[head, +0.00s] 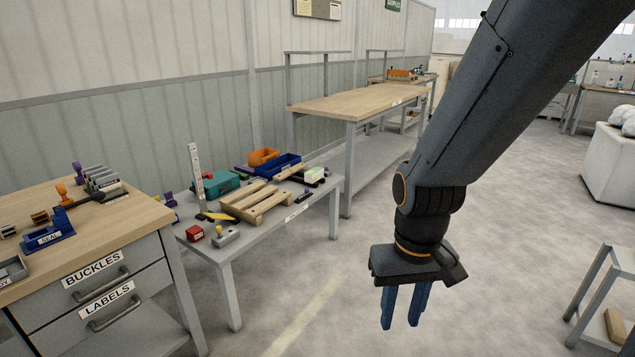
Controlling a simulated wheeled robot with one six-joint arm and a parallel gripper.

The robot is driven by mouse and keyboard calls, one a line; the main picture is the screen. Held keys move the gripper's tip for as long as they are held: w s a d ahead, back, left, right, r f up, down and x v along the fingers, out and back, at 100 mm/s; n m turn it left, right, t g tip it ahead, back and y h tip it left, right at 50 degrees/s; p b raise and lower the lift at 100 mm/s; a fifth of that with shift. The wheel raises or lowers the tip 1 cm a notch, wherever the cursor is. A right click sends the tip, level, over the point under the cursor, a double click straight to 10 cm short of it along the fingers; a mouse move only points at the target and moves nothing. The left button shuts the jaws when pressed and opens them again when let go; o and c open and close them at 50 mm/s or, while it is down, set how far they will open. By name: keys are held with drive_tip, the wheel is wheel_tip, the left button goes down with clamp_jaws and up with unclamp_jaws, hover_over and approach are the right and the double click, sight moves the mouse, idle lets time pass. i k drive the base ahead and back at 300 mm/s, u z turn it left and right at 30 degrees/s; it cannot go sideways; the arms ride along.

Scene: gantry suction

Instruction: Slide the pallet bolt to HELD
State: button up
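A small wooden pallet (257,203) lies on the low grey table in the head view. At the table's front edge is a small grey fitting with a yellow knob (219,230), which looks like the pallet bolt (229,239). Its position and any HELD marking are too small to read. My gripper (404,312) hangs above the open floor to the right of the table, well apart from the bolt. Its two blue fingers point down with a gap between them, and nothing is between them.
A red block (194,233) sits just left of the bolt, and a white upright post (197,175) stands behind. A teal case (217,183) and blue bin (275,165) are farther back. A drawer bench (99,237) stands at left. The floor (330,290) in front is clear.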

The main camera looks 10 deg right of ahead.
sight(307, 192)
drive_tip(key=z, duration=0.1)
drive_tip(key=i, duration=3.15)
drive_tip(key=u, duration=0.55)
